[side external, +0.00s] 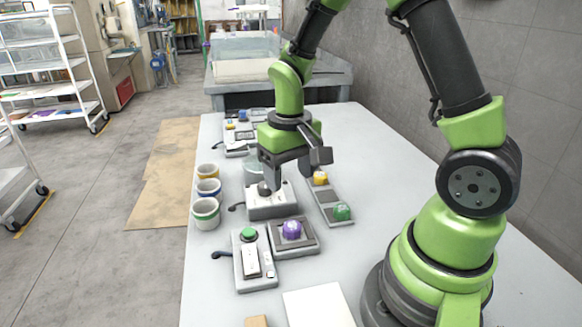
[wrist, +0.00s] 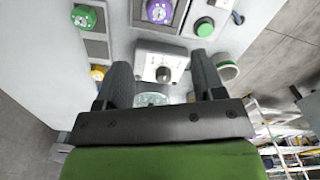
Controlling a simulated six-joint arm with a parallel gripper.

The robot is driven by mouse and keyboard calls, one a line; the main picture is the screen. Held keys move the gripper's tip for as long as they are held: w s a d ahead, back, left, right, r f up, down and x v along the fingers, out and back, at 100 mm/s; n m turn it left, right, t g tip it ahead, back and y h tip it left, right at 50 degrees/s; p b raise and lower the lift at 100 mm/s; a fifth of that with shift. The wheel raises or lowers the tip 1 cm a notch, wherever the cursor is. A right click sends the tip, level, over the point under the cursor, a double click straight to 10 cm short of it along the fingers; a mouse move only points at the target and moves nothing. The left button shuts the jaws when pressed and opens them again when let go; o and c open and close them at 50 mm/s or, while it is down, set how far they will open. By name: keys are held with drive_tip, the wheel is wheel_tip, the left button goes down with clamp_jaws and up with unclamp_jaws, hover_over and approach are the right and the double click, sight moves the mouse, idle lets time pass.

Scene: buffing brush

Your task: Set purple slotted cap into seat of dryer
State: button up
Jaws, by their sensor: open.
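The purple cap (side external: 291,230) sits on a square grey tray (side external: 312,246) on the table; it also shows at the top of the wrist view (wrist: 158,11). My gripper (side external: 287,176) is open and empty, pointing down over a white box (side external: 272,208) with a dark round knob (side external: 264,188), behind the purple cap. In the wrist view the knob (wrist: 163,74) appears between the fingers; I cannot tell whether they touch the box. No label shows which device is the dryer. A white-topped unit (side external: 252,262) with a green button (side external: 249,234) stands beside the cap's tray.
A grey strip holds a yellow cap (side external: 320,178) and a green cap (side external: 342,212), right of my gripper. Several striped cups (side external: 206,212) line the left table edge. A white sheet (side external: 318,306) lies at the front. More small devices (side external: 240,130) stand behind.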

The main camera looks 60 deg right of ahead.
drive_tip(key=s+a+r+t+y, duration=0.1)
drive_tip(key=s+a+r+t, duration=0.2)
drive_tip(key=s+r, duration=0.3)
drive_tip(key=s+a+r+t+y, duration=0.1)
drive_tip(key=s+a+r+t, duration=0.2)
drive_tip(key=r, duration=0.8)
drive_tip(key=s+t, duration=0.1)
drive_tip(key=s, duration=0.1)
drive_tip(key=shift+s+a+n, duration=0.3)
drive_tip(key=shift+s, duration=0.1)
